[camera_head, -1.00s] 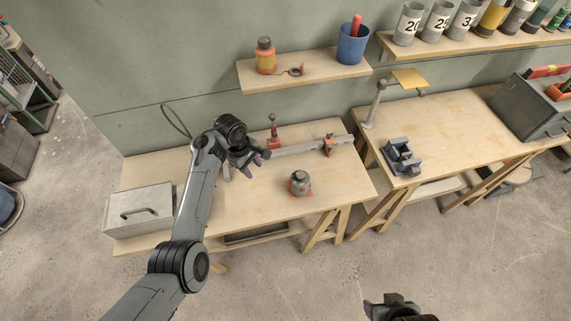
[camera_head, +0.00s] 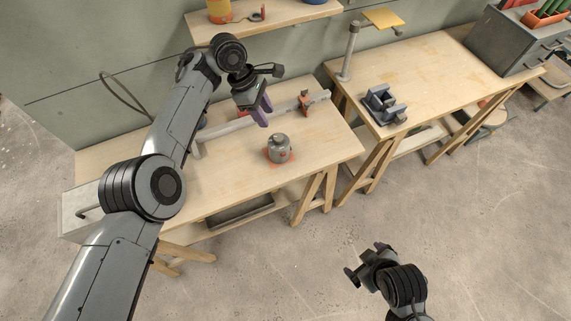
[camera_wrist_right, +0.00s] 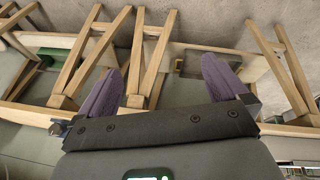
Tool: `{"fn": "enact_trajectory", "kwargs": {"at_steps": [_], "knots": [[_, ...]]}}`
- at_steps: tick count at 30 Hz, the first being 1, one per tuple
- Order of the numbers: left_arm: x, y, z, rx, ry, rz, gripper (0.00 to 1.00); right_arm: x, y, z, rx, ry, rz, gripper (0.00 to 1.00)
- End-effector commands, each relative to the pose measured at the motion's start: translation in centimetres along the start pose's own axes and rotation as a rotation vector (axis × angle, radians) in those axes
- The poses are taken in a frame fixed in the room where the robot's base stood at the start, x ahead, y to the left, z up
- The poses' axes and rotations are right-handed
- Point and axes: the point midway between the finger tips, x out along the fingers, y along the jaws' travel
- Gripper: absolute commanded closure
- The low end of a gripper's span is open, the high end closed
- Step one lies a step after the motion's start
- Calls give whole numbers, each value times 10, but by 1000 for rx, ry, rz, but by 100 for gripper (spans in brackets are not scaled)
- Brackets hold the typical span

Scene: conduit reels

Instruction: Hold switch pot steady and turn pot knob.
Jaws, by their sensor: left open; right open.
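The switch pot (camera_head: 279,148) is a small grey metal pot with a knob on top. It stands upright on an orange-red base on the left workbench, close to its front edge. My left gripper (camera_head: 263,111) is open above the bench, just behind and slightly left of the pot in the head view. Its purple fingers point down and do not appear to touch the pot. My right gripper (camera_head: 365,263) is low in front of the benches, over the floor. In the right wrist view its purple fingers (camera_wrist_right: 160,88) are spread wide with nothing between them. The pot is not visible there.
A long grey rail with a red clamp (camera_head: 304,99) lies behind the pot. A grey box (camera_head: 80,210) is partly hidden by my left arm. The right workbench (camera_head: 430,75) carries a dark vise-like fixture (camera_head: 384,106). A shelf (camera_head: 290,18) is above. Floor in front is clear.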

Motion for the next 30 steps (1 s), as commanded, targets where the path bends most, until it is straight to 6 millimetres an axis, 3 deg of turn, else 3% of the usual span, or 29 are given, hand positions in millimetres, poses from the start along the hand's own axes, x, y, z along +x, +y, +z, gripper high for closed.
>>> {"fn": "enact_trajectory", "kwargs": {"at_steps": [3, 6, 12, 18, 24, 30], "knots": [[0, 0, 0, 0, 0, 0, 57, 25, -45, -12, -257, 34, -72, 0], [0, 0, 0, 0, 0, 0, 57, 40, -89, -43, -517, 111, -107, 0], [0, 0, 0, 0, 0, 0, 57, 52, -164, -106, -1007, 266, -81, 0], [0, 0, 0, 0, 0, 0, 57, 58, -221, -148, -1471, 366, 42, 0], [0, 0, 0, 0, 0, 0, 57, 74, -244, -166, -1872, 374, 220, 0], [0, 0, 0, 0, 0, 0, 57, 100, -227, -177, -2183, 294, 421, 0]]}}
